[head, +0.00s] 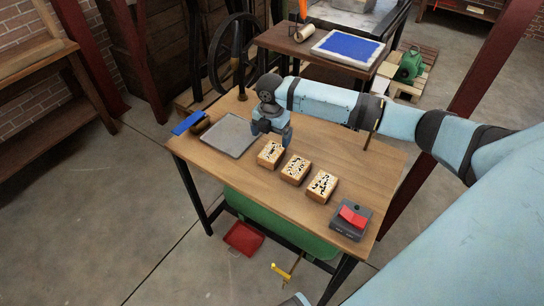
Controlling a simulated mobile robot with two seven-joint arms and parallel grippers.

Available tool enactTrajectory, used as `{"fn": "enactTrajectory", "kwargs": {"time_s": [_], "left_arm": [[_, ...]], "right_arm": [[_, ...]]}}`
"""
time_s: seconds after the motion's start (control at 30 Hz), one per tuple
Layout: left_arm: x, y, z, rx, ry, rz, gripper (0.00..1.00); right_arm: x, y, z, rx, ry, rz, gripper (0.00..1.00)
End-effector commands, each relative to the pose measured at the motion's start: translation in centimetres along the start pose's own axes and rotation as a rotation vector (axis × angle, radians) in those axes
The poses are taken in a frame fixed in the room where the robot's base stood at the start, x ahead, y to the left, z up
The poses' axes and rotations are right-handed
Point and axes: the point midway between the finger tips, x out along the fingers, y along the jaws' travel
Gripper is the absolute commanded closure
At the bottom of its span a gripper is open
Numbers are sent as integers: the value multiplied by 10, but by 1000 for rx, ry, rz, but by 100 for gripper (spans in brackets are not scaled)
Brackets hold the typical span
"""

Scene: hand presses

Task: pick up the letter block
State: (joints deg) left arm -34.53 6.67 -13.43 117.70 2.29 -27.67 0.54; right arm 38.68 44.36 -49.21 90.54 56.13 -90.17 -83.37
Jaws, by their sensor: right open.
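Three wooden blocks with black letter-like marks sit in a row on the wooden table. The left block (270,154) is closest to my right gripper (271,138). The middle block (295,170) and the right block (322,186) lie farther toward the right front. My right gripper is open, pointing down, just behind and above the left block. The fingers are small in view, and I cannot tell whether they touch it. No block is seen between them. My left gripper is not in view.
A grey box with a red piece (352,216) stands at the right front corner. A blue framed pad (348,46) lies on the table behind. Bare wood lies in front of the blocks.

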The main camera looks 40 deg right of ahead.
Motion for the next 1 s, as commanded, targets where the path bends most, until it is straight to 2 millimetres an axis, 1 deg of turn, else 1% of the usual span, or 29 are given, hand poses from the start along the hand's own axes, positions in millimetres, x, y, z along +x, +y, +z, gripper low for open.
{"fn": "enactTrajectory", "kwargs": {"time_s": [0.03,0.1,0.2,0.37,0.43,0.7,0.8,0.97,1.0], "left_arm": [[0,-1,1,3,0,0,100],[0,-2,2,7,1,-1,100],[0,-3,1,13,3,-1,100],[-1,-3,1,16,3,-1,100],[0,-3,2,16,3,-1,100],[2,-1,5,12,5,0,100],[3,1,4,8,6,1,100],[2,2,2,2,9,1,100],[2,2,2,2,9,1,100]], "right_arm": [[11,0,0,1,1,-1,4],[22,0,0,1,1,-1,4],[32,0,0,2,0,1,4],[39,0,0,2,-1,1,4],[45,0,1,2,0,1,4],[84,-1,3,2,0,0,4],[89,-1,4,2,-1,2,4],[88,-1,4,1,-1,2,4],[88,-1,4,1,-1,2,11]]}}
